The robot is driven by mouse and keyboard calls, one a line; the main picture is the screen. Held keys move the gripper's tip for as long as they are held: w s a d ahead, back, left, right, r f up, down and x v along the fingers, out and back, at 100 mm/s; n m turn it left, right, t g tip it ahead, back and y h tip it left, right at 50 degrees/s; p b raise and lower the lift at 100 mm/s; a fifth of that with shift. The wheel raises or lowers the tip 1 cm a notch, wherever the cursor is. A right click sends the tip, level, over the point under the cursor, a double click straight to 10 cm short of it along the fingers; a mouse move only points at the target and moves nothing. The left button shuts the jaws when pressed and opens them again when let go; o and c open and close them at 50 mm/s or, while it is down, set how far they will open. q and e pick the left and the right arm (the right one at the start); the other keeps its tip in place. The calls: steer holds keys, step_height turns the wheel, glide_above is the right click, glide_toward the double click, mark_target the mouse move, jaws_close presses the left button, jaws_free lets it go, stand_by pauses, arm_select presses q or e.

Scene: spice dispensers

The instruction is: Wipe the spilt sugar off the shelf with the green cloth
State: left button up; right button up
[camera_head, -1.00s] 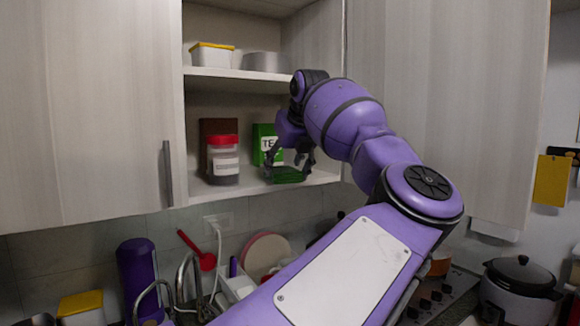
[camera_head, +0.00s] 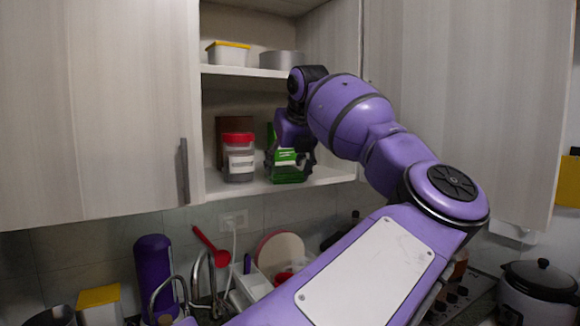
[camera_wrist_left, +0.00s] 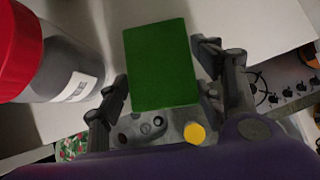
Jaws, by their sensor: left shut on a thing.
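My left gripper (camera_head: 290,163) is shut on the green cloth (camera_head: 288,176), low over the shelf (camera_head: 332,176) just right of the red-lidded jar. In the left wrist view the cloth (camera_wrist_left: 162,62) is a flat green block between my fingers, with white shelf surface around it. I cannot tell whether it touches the shelf. I cannot make out the spilt sugar against the white surface. My right gripper is not in view.
The jar (camera_head: 239,166) stands close left of my gripper, and its red lid (camera_wrist_left: 18,45) is at the wrist view's left. A brown box (camera_head: 222,128) and a partly hidden green box (camera_head: 284,155) stand behind. The upper shelf (camera_head: 245,72) is overhead. Bare shelf lies right of the cloth.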

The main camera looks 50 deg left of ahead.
mark_target(290, 167)
arm_select(q)
steer(key=shift+w+a, duration=0.2)
steer(key=shift+a, duration=0.55)
steer(key=shift+w+a, duration=0.15)
steer(key=shift+a, duration=0.6)
steer(key=shift+w+d+f, duration=0.1)
steer(key=shift+w+d, duration=0.1)
steer(key=shift+w, duration=0.5)
steer(key=shift+w+d+f, duration=0.1)
steer(key=shift+w+d, duration=0.05)
steer(key=shift+w, duration=0.55)
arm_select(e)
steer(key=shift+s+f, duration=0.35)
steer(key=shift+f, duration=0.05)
arm_select(q)
steer(key=shift+r, duration=0.15)
step_height(290, 167, up, 2)
steer(key=shift+w, duration=0.1)
steer(key=shift+r, duration=0.95)
steer(key=s+d, duration=0.2)
steer(key=d, duration=0.7)
steer(key=s+d, duration=0.2)
steer(key=d, duration=0.8)
steer(key=shift+s+d, duration=0.15)
steer(key=shift+d, duration=0.15)
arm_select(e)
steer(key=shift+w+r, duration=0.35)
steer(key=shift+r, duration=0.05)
